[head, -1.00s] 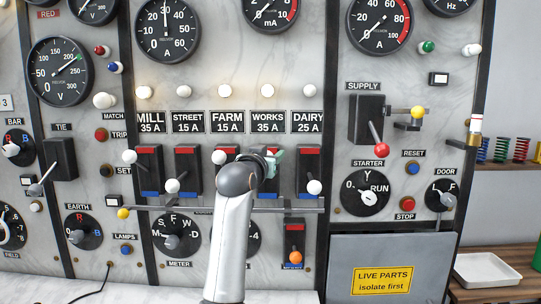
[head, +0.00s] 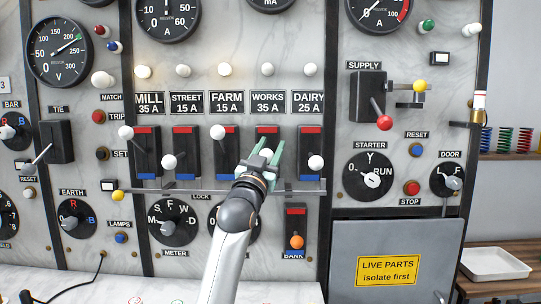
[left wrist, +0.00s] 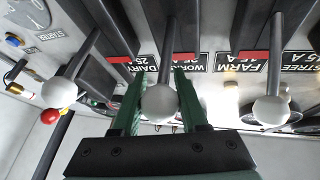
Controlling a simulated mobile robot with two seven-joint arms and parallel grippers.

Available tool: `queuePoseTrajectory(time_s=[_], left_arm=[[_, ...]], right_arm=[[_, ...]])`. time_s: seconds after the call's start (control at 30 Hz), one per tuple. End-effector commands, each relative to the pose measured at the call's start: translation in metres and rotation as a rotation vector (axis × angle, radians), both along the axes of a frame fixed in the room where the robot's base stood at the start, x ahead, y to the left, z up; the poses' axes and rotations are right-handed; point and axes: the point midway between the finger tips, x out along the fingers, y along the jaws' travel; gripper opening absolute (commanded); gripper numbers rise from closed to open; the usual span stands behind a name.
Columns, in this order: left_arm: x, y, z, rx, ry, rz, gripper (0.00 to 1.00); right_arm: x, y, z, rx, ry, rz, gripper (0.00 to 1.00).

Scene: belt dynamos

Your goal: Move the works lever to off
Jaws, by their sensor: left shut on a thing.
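The works lever is the one under the WORKS 35 A label (head: 268,103), with a red band (head: 267,130) at the top of its slot. My right gripper is not in view.
Neighbouring levers are close: the farm knob (head: 218,132) is up on the left, the dairy knob (head: 316,162) down on the right. A horizontal bar (head: 300,187) runs below the slots. An orange-knobbed bank lever (head: 296,242) hangs lower right.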

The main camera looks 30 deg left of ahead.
Motion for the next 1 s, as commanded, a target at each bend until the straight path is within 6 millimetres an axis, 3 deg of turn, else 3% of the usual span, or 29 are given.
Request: queuePoseTrajectory(time_s=[0.3, 0.8, 0.83, 1.0], left_arm=[[-0.0017, -0.002, -0.0116, 0.006, -0.007, -0.001, 0.0], [-0.0015, -0.0027, -0.014, 0.004, -0.004, -0.002, 0.0], [-0.0015, -0.0026, -0.014, 0.004, -0.004, -0.002, 0.47], [-0.0018, -0.0022, -0.013, 0.004, -0.006, -0.001, 0.66]], right_arm=[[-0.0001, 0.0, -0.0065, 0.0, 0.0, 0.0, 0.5], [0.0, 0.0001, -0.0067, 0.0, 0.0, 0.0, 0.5], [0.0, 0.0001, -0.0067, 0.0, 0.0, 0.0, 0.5], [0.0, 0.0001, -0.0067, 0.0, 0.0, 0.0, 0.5]])
